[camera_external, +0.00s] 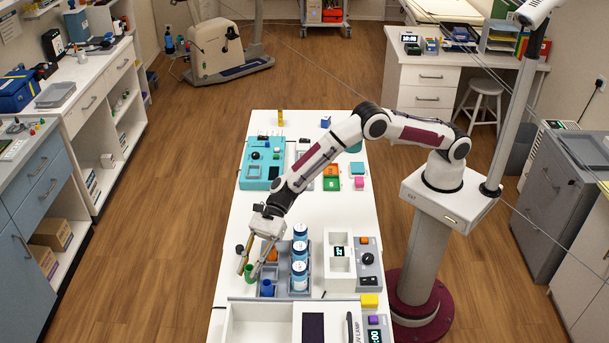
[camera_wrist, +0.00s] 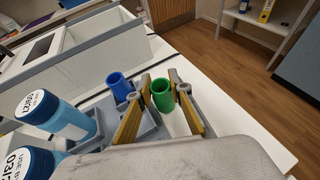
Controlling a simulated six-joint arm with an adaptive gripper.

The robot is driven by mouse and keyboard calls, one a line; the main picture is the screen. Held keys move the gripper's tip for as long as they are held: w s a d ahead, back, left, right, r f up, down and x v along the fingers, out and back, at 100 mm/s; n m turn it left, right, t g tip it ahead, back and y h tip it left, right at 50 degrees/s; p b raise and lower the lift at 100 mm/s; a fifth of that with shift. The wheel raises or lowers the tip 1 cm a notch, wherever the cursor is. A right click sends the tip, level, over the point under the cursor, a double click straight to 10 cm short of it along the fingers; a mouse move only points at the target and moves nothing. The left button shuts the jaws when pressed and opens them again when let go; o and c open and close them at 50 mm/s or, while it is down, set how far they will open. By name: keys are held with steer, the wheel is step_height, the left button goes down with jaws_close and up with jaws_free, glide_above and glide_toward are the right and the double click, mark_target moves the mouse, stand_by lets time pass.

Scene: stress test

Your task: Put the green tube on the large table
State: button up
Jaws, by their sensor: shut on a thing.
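The green tube (camera_external: 249,271) is between the two fingers of my gripper (camera_external: 257,274), near the left edge of the long white table (camera_external: 231,249). In the wrist view my gripper (camera_wrist: 164,85) has a tan finger on each side of the green tube (camera_wrist: 162,97) and is shut on it. The tube's open top faces up toward the wrist camera. It is just outside the grey rack (camera_external: 279,290), on its left in the external view. Its lower end is hard to see, so I cannot tell whether it touches the table.
A blue tube (camera_external: 267,288) stands in the rack close to my gripper. Blue-and-white labelled bottles (camera_external: 299,275) stand in the rack to the right. A white open bin (camera_external: 257,325) is at the table's front. Bare white table lies left of the rack.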

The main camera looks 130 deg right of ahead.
steer(key=shift+f, duration=0.1)
steer(key=o, duration=1)
steer(key=shift+v, duration=6.05)
steer(key=shift+r, duration=0.2)
